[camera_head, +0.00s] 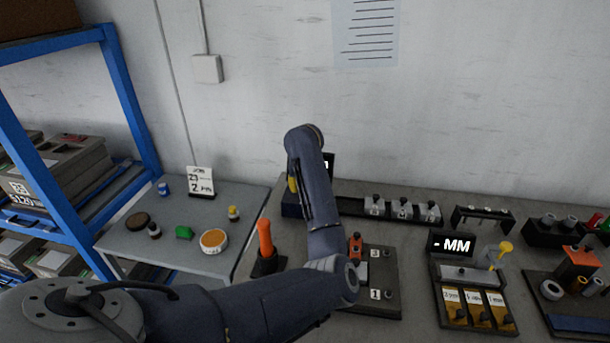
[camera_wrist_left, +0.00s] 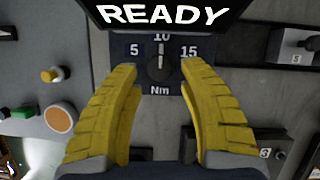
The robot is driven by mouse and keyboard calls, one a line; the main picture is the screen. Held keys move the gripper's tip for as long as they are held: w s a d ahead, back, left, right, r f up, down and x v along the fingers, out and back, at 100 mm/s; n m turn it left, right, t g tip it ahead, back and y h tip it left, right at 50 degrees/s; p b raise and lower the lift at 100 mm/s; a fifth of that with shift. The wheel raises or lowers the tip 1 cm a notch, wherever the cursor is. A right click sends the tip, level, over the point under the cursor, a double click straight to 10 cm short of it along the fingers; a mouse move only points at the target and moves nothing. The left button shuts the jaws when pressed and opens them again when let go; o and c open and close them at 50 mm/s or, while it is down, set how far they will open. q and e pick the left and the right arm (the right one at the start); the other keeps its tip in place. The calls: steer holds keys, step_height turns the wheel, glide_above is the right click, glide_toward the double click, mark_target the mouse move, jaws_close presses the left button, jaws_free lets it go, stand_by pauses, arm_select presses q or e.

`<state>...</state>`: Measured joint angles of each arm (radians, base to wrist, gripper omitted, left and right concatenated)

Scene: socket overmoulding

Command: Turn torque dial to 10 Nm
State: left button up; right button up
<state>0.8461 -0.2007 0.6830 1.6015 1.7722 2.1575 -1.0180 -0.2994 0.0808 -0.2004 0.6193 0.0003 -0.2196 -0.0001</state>
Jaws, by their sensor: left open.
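The torque dial (camera_wrist_left: 159,66) is a dark round knob on a panel marked 5, 10, 15 and Nm. Its pale pointer line stands about upright, toward the 10. My left gripper (camera_wrist_left: 154,68) is open, its yellow fingers on either side of the dial and apart from it. In the head view my left arm hides most of that gripper; a bit of yellow finger (camera_head: 292,184) shows above the dark blue base of the torque unit (camera_head: 291,207). The dial is hidden there. My right gripper is in neither view.
A display (camera_wrist_left: 163,14) reading READY sits above the dial. An orange-handled tool (camera_head: 265,243) stands left of my forearm. A numbered fixture (camera_head: 383,255), small sockets (camera_head: 402,208) and an MM gauge (camera_head: 452,245) stand to the right. A side table (camera_head: 135,243) holds small items.

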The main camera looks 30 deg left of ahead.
arm_select(q)
steer(key=v, duration=0.9)
steer(key=shift+r, duration=0.25)
steer(key=shift+s, duration=0.1)
